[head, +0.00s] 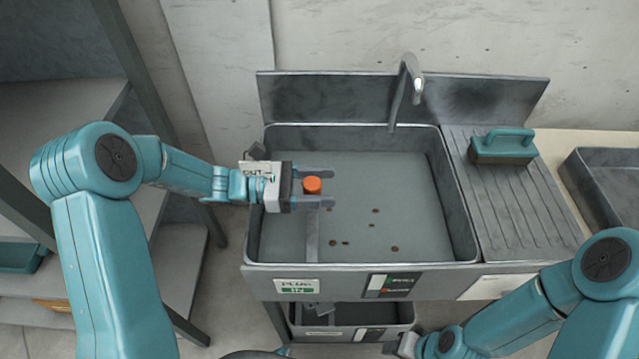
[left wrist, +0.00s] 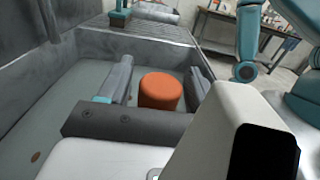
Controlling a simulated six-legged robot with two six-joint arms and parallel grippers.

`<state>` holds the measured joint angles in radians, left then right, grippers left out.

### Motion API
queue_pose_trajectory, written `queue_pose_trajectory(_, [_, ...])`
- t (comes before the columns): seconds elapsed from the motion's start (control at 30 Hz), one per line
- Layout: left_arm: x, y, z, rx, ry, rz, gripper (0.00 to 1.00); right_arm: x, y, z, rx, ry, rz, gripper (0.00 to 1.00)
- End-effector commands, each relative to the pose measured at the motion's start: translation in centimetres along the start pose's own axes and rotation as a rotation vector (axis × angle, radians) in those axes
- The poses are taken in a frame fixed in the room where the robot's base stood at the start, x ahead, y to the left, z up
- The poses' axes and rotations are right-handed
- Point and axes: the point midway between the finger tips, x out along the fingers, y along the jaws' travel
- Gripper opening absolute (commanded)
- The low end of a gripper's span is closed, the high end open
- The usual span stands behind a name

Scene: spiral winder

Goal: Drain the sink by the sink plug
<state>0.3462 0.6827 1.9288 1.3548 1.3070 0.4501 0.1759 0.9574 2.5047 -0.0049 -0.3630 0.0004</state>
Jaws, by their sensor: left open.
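The sink (head: 460,215) is a grey metal basin with a flat grey-green surface inside and several small brown bits on it. The sink plug (head: 312,185) shows as an orange cap on top of a grey upright post near the basin's left side. My left gripper (head: 318,187) is open, with one finger on each side of the orange cap. The left wrist view shows the orange cap (left wrist: 160,92) between the two fingers, with gaps beside it. My right gripper (head: 402,346) is low in front of the sink, too small to read.
A faucet (head: 405,90) stands at the back of the sink. A teal-handled brush or block (head: 502,147) rests on the ribbed drainboard (head: 520,205) at right. A grey tray (head: 605,185) is farther right. A grey bin (head: 350,325) sits below the sink. Shelving (head: 60,110) stands at left.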

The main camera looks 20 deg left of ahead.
Motion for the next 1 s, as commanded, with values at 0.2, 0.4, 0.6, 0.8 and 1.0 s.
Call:
queue_pose_trajectory(0.2, [0.0, 0.0, 0.0, 0.0, 0.0, 0.0, 0.54, 0.0, 0.0, 0.0, 0.0, 0.0, 0.0, 0.43])
queue_pose_trajectory(0.4, [0.0, 0.0, 0.0, 0.0, 0.0, 0.001, 0.0, 0.0, 0.0, 0.0, 0.0, 0.0, 0.0, 0.43])
queue_pose_trajectory(0.6, [0.0, 0.0, 1.6, 0.002, 0.0, 0.001, 0.0, -1.1, -0.4, 0.0, 0.0, 0.0, 0.0, 0.43])
queue_pose_trajectory(0.8, [0.0, 0.0, 4.2, 0.001, 0.0, 0.001, 0.0, -2.7, -1.0, 0.1, 0.0, 0.0, 0.0, 0.43])
queue_pose_trajectory(1.0, [0.0, 0.0, 3.9, 0.001, -0.001, 0.001, 0.0, -2.4, -0.9, 0.1, 0.0, 0.0, 0.0, 0.43])
